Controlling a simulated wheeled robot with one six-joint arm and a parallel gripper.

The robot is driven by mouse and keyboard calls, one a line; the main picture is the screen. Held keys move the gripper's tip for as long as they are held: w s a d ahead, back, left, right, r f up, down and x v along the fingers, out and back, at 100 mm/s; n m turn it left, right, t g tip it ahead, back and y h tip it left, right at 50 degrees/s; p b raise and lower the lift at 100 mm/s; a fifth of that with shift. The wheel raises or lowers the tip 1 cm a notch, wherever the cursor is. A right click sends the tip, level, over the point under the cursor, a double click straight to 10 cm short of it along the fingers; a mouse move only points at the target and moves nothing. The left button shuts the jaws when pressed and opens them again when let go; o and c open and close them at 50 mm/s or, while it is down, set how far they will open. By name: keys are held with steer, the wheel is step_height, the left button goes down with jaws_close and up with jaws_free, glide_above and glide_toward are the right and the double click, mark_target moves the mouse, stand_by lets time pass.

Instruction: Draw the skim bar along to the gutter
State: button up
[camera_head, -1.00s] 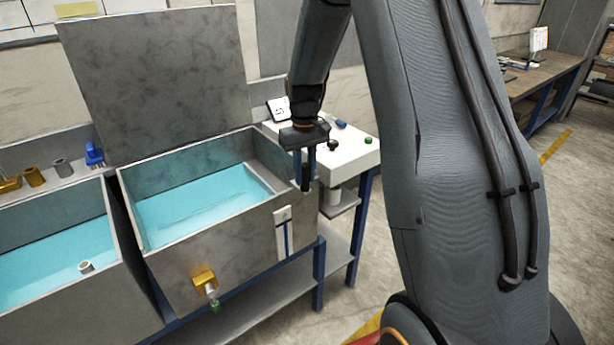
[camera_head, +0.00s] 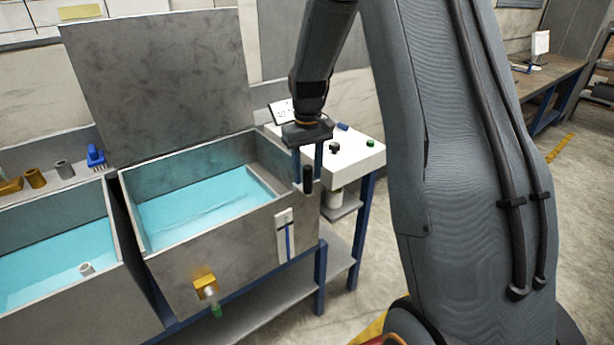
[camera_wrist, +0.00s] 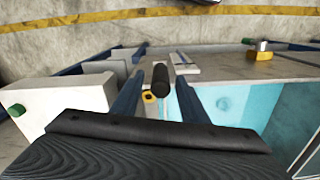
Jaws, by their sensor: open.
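My gripper (camera_head: 308,166) is open above the right end of the near tank. Its two blue fingers stand either side of an upright black handle (camera_head: 308,183), with gaps visible in the wrist view, where the handle (camera_wrist: 160,78) lies between the fingertips. A pale bar (camera_head: 266,181) crosses the tank at the right edge of the blue liquid, with a narrow grey strip beyond it. I cannot tell from these frames which is the skim bar and which is the gutter's edge, or how the handle joins on.
The grey tank (camera_head: 245,225) has a raised lid (camera_head: 160,85) behind and a brass tap (camera_head: 206,287) in front. A second tank (camera_head: 60,295) stands left. A white box (camera_head: 350,153) with knobs stands close right of the gripper.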

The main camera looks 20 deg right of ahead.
step_height(320, 180, up, 6)
steer(key=shift+b, duration=0.8)
steer(key=shift+r, duration=0.25)
steer(key=shift+s, duration=0.1)
